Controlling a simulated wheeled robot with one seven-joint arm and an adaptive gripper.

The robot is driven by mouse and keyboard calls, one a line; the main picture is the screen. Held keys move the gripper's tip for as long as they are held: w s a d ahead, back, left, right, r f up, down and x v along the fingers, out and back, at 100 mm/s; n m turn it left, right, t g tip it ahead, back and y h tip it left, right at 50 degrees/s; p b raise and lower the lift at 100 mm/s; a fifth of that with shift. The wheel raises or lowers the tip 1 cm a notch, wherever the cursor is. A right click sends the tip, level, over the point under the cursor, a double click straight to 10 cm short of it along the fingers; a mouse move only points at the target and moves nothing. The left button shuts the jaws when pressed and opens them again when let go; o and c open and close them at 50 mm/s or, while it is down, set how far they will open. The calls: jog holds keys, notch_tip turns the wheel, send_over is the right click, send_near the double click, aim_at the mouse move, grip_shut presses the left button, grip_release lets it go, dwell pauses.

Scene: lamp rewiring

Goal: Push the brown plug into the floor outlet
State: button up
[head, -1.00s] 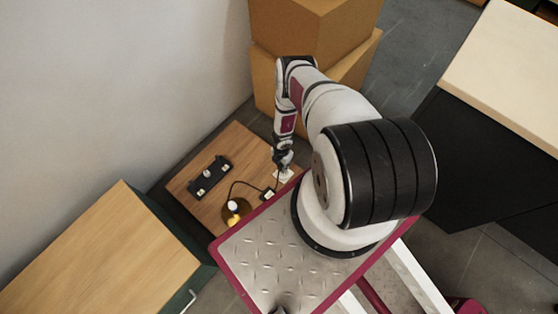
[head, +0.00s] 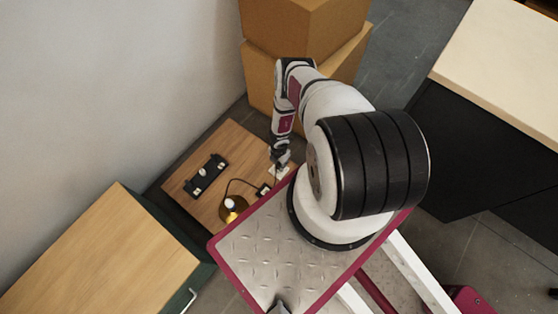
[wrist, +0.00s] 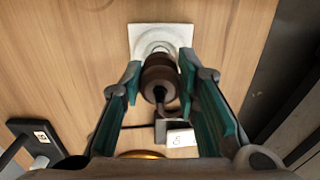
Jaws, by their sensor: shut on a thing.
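The brown plug (wrist: 158,76) is held between the fingers of my gripper (wrist: 158,82) in the wrist view, with its cord trailing back toward me. The white square floor outlet (wrist: 143,34) lies just beyond the plug, its round socket partly hidden by it. The plug's front end overlaps the socket, but I cannot tell how deep it sits. In the head view my gripper (head: 281,160) is low over the wooden board, right by the white outlet (head: 283,172). The plug is too small to make out there.
A lamp with a brass base (head: 231,208) and a black strip (head: 206,176) stand on the wooden board (head: 228,140). A small labelled box (wrist: 181,138) sits on the cord. Cardboard boxes (head: 290,75) are behind my arm; a wooden-topped cabinet (head: 100,255) is at left.

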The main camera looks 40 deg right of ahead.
aim_at(279, 163)
jog(key=shift+f+b, duration=1.4)
jog(key=shift+f, duration=0.15)
jog(key=shift+s+f+b, duration=0.1)
jog(key=shift+f+b, duration=0.35)
jog(key=shift+b, duration=0.15)
dwell(1.6)
jog(key=o, duration=1.2)
jog(key=shift+f, duration=0.1)
notch_tip(279, 163, up, 12)
jog(key=shift+r, duration=0.1)
